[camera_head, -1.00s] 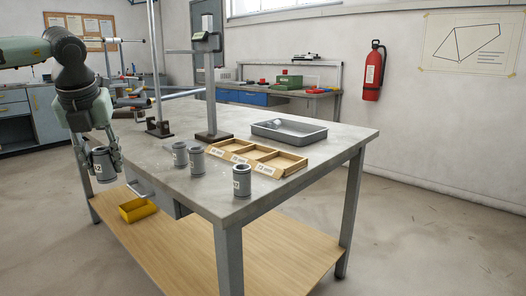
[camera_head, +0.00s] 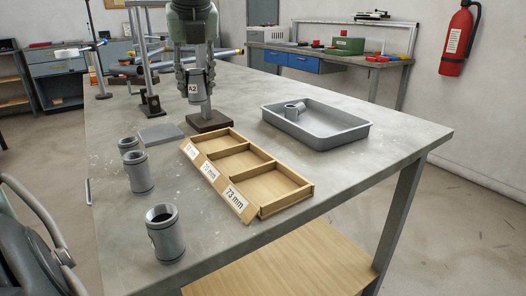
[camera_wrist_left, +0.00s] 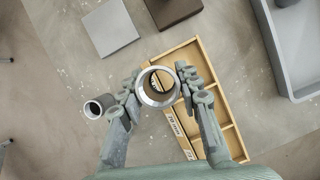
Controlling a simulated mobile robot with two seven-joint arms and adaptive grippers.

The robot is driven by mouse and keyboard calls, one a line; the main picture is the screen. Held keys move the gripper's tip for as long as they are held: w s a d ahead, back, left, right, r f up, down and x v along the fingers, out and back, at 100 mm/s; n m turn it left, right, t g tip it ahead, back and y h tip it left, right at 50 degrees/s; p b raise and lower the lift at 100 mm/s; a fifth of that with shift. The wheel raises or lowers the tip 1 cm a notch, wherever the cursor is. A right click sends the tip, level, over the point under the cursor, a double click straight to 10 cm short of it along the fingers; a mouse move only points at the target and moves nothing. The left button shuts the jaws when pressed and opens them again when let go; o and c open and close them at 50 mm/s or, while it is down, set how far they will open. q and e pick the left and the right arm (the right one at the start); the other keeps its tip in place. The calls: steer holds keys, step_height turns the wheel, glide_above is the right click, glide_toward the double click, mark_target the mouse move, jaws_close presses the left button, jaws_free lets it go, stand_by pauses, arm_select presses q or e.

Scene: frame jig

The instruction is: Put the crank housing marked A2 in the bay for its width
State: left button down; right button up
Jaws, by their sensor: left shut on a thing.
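My left gripper (camera_head: 195,82) is shut on the grey crank housing marked A2 (camera_head: 194,94) and holds it upright above the table, in front of the stand. In the left wrist view the open round top of the A2 housing (camera_wrist_left: 158,87) sits between the fingers (camera_wrist_left: 158,90). There it overlaps the left edge of the wooden bay tray (camera_wrist_left: 192,54), well above it. The bay tray (camera_head: 283,205) has three bays, which look empty. My right gripper is not in view.
A grey bin (camera_head: 325,132) holding a fitting stands at right.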

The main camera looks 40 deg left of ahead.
arm_select(q)
steer(key=d+f, duration=0.2)
steer(key=d, duration=0.1)
steer(key=d+f, duration=0.2)
steer(key=d, duration=0.2)
steer(key=d+f, duration=0.2)
steer(key=d, duration=0.2)
steer(key=shift+w+d+f+p, duration=0.2)
steer(key=shift+f+p, duration=0.1)
steer(key=shift+d+f, duration=0.15)
steer(key=shift+d, duration=0.05)
steer(key=shift+f, duration=0.3)
step_height(320, 180, down, 3)
steer(key=shift+f, duration=0.15)
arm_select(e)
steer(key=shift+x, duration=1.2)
arm_select(q)
steer(key=shift+f, duration=0.1)
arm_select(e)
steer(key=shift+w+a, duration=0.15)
